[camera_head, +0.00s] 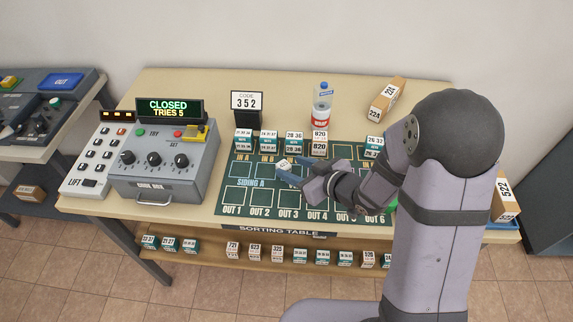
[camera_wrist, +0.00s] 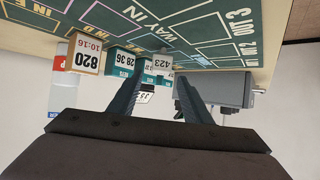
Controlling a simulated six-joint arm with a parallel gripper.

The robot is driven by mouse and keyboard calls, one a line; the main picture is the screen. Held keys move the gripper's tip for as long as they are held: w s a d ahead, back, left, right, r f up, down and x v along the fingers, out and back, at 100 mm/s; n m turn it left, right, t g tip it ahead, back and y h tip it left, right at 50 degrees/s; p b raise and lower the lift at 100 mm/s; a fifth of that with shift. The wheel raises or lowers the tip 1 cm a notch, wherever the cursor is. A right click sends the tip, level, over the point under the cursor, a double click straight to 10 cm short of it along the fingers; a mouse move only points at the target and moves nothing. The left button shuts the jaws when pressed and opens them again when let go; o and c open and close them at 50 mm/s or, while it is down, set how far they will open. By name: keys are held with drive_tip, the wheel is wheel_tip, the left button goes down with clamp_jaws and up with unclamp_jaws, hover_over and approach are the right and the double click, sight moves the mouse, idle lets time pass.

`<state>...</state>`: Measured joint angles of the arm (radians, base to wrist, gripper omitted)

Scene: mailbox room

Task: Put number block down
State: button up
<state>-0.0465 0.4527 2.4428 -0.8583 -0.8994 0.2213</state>
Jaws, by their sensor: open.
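A small white number block (camera_head: 283,165) sits at the tips of my gripper (camera_head: 287,175) over the green sorting mat (camera_head: 232,197). In the wrist view this block (camera_wrist: 163,62) reads 423 and lies between the ends of my two fingers (camera_wrist: 160,78), which are apart. I cannot tell whether a finger touches it. The block appears to rest on the mat near the upper middle cells, but its underside is hidden. My wrist and arm cover the right part of the mat.
Green-and-white blocks (camera_head: 243,139) and the 820 block (camera_head: 319,143) stand along the mat's back edge. The code box (camera_head: 168,160) stands left. Lower-left mat cells are empty.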

drive_tip(key=v, duration=0.4)
drive_tip(key=shift+s+d+r+p, duration=0.1)
drive_tip(key=shift+r+p, duration=0.1)
drive_tip(key=shift+p, duration=0.45)
drive_tip(key=shift+d+r+p, duration=0.1)
drive_tip(key=shift+p, duration=0.75)
drive_tip(key=shift+s+d+p, duration=0.1)
drive_tip(key=shift+p, duration=0.35)
drive_tip(key=p+v, duration=0.2)
drive_tip(key=p, duration=0.3)
drive_tip(key=shift+s+p, duration=0.1)
drive_tip(key=shift+p, duration=0.2)
drive_tip(key=shift+d, duration=0.1)
